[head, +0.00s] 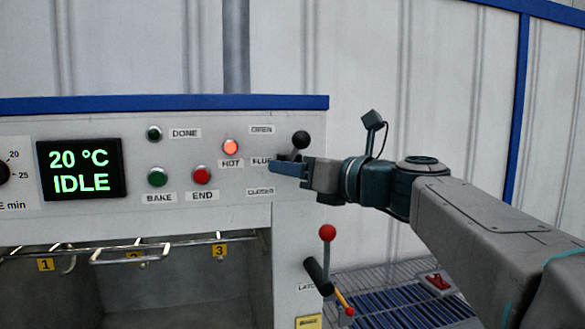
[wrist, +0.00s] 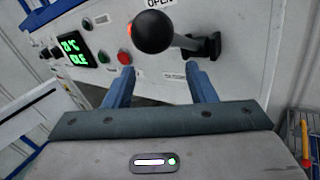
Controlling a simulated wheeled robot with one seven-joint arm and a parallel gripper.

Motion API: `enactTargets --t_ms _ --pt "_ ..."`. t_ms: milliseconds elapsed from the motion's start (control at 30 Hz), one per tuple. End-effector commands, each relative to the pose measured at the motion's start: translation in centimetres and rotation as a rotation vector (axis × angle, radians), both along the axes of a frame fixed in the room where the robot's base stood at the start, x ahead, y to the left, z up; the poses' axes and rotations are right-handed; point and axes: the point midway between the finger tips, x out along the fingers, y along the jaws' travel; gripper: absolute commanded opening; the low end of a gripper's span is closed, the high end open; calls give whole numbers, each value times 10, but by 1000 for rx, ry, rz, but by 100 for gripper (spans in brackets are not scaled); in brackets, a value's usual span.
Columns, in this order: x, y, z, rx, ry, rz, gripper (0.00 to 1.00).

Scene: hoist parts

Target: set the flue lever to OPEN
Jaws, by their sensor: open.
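The flue lever (head: 300,139) has a black ball knob on a short stem, on the right part of the oven's front panel. Its knob sits at a height between the OPEN label (head: 262,129) and the FLUE label (head: 262,161); the CLOSED label (head: 260,191) is lower. The lever's exact setting is hard to tell. In the wrist view the knob (wrist: 155,32) is large, its stem running right to a dark mount. My gripper (head: 276,167) is open, its blue fingers just below the knob. In the wrist view the gap between the fingertips (wrist: 157,78) is empty.
The display (head: 81,169) reads 20 °C IDLE. The HOT lamp (head: 231,146) glows, left of my fingers, near the red END button (head: 202,175). Below my gripper is a red-knobbed latch handle (head: 327,233). A wire rack (head: 390,295) stands at lower right.

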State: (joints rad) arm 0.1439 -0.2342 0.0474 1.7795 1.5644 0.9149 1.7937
Motion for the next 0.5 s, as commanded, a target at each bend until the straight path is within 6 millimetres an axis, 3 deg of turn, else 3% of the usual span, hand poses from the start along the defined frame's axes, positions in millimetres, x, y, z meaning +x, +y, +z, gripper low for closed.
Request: enactTargets --t_ms 167,500 --pt "-11 -13 -2 -1 -2 -3 51" --pt "-64 -67 -2 -1 -3 -2 51"
